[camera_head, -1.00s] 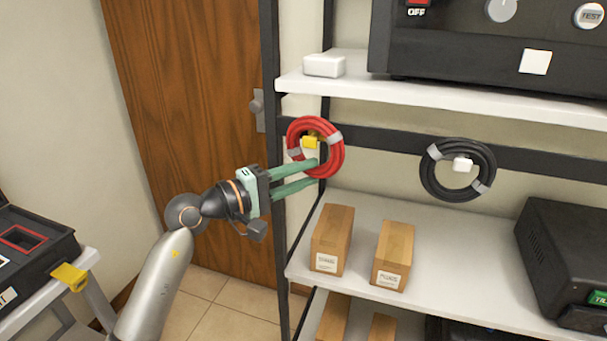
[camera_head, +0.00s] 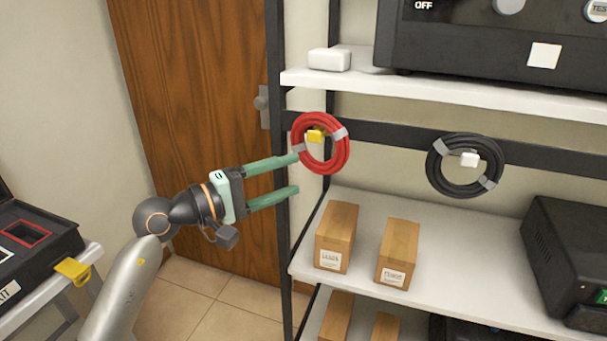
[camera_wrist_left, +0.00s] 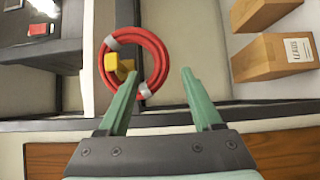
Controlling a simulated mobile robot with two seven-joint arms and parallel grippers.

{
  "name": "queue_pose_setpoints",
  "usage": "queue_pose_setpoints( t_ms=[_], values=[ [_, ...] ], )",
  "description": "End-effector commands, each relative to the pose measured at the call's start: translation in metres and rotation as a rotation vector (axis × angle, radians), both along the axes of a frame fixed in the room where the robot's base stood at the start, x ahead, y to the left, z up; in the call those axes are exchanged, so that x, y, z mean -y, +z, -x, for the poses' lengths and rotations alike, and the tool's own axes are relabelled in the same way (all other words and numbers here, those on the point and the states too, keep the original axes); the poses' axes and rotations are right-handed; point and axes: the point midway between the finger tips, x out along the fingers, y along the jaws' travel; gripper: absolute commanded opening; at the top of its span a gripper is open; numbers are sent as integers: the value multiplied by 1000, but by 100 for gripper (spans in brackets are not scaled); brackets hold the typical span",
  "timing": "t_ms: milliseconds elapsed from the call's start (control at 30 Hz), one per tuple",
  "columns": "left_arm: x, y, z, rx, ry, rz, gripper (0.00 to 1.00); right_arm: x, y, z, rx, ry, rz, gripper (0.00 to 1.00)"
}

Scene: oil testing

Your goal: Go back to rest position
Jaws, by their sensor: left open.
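My left gripper (camera_head: 295,174) is open, with its two green fingers apart and nothing between them. It is in front of the shelf's left post, just left of a red cable coil (camera_head: 321,143). The coil hangs from a yellow hook (camera_head: 315,136) on the shelf's dark crossbar. In the left wrist view, the open gripper (camera_wrist_left: 188,82) shows with the red coil (camera_wrist_left: 158,62) beyond its left finger, which overlaps the coil in the picture. Whether they touch cannot be told. My right gripper is out of view.
A black coil (camera_head: 465,165) hangs to the right. A black case (camera_head: 35,245) lies on a stand at left. Floor shows between stand and shelf.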

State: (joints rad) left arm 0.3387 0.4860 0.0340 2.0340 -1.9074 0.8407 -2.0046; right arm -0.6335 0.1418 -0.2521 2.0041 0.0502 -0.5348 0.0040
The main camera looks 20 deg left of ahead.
Motion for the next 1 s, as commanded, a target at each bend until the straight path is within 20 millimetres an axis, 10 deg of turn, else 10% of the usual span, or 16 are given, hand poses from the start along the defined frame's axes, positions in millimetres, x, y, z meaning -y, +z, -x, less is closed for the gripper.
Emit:
queue_pose_setpoints(
  t_ms=[300,700,867,1000],
  values=[
    [-39,-3,48,-1,1,-1,66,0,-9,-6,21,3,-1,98],
    [-44,-3,59,-22,-15,49,66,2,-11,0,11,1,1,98],
    [-24,-18,66,-232,-106,465,66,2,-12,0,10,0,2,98],
    [-17,-44,70,-598,-200,1150,66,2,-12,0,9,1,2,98]
  ],
)
